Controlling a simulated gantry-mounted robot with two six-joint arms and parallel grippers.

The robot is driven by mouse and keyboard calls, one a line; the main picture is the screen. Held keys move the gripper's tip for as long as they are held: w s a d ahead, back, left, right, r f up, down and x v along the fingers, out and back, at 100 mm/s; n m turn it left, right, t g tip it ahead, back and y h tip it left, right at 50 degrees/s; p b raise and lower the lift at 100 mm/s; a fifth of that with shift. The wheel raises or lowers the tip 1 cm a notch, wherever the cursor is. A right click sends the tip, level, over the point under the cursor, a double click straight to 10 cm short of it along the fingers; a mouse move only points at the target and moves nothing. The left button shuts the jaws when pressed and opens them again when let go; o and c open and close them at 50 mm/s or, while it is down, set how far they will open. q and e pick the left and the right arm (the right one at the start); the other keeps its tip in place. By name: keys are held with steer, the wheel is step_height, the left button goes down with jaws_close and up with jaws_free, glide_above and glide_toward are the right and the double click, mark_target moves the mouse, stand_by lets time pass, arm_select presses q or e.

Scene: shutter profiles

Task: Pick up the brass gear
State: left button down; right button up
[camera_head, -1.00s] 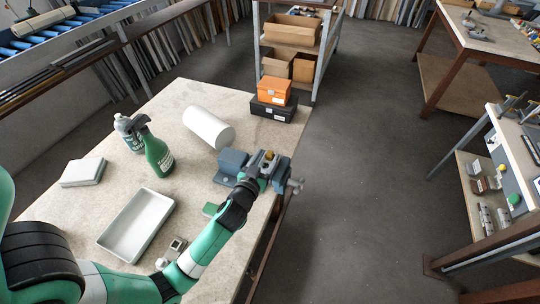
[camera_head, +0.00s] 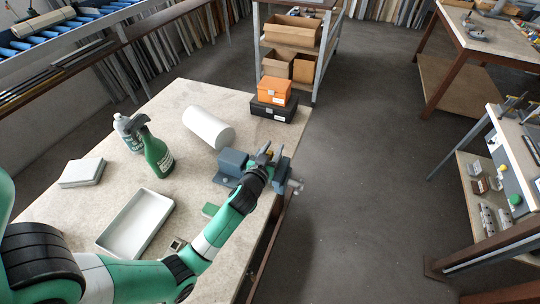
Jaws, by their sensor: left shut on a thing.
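The brass gear (camera_head: 270,154) is a small yellowish spot above the grey bench vise (camera_head: 233,161) at the right edge of the table. My left gripper (camera_head: 269,152) reaches it from the lower left, with a grey finger showing on each side. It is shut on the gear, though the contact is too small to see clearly. Whether the gear still touches the vise I cannot tell. My wrist hides part of the vise. My right gripper is not in view.
A white roll (camera_head: 208,127) lies behind the vise. An orange box (camera_head: 273,91) sits on a black case (camera_head: 274,108).

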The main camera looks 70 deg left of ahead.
arm_select(q)
steer(key=shift+r, duration=0.1)
steer(key=shift+r, duration=0.25)
steer(key=s+d+r+p, duration=0.5)
steer(key=s+d+r, duration=0.4)
steer(key=r, duration=0.3)
steer(key=shift+s+r, duration=0.15)
steer(key=shift+s, duration=0.75)
